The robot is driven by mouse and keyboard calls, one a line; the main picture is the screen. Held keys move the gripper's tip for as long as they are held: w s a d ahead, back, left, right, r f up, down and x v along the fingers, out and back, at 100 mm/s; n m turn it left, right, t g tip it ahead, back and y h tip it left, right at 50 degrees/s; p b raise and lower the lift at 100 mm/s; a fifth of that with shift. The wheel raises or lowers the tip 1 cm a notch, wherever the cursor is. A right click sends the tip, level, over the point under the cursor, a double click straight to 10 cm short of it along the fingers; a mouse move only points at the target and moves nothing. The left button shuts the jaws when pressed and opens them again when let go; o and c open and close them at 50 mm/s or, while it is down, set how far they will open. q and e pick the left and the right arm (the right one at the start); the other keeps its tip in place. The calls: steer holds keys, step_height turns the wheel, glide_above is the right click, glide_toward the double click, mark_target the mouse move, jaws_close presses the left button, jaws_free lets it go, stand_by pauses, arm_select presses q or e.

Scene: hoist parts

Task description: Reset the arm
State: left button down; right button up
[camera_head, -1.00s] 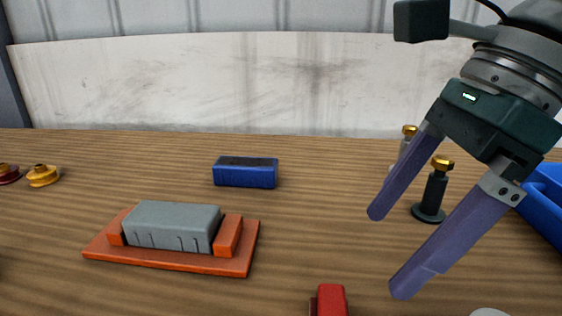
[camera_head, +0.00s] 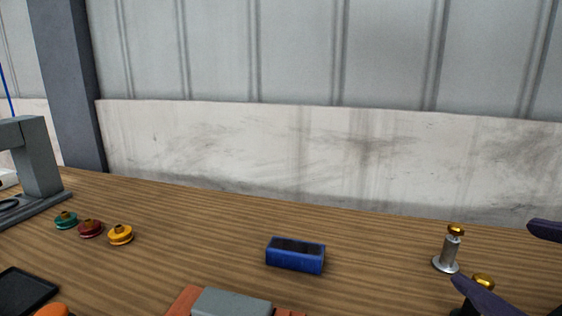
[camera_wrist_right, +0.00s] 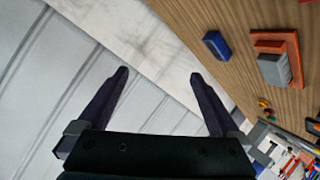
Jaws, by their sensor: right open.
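My right gripper (camera_head: 518,265) shows only as two purple fingertips at the right edge of the head view. In the right wrist view my right gripper (camera_wrist_right: 160,80) is open, its two fingers wide apart with nothing between them. It points toward the white wall, clear of the table. My left gripper is not in view.
A blue block (camera_head: 295,255) sits mid-table. A grey block (camera_head: 230,303) on an orange base (camera_head: 185,302) is at the front. Silver (camera_head: 447,250) and dark posts with gold tops (camera_head: 483,281) stand at right. Green (camera_head: 66,220), red (camera_head: 90,228) and yellow pulleys (camera_head: 121,235) lie left.

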steer(key=s+a+f+m+g+y+p, duration=0.1)
steer(key=s+f+m+g, duration=0.1)
steer(key=s+f+g, duration=0.45)
steer(key=s+a+f+m+g+y+p, duration=0.1)
steer(key=s+m+g+p, duration=0.15)
steer(key=s, duration=0.75)
arm_select(q)
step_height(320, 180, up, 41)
steer(key=p, duration=3.6)
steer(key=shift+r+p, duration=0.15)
steer(key=shift+p, duration=0.2)
arm_select(e)
step_height(320, 180, up, 37)
steer(key=shift+s+n+g, duration=0.15)
steer(key=shift+n+g, duration=0.15)
steer(key=shift+n, duration=0.05)
steer(key=shift+a+f, duration=0.1)
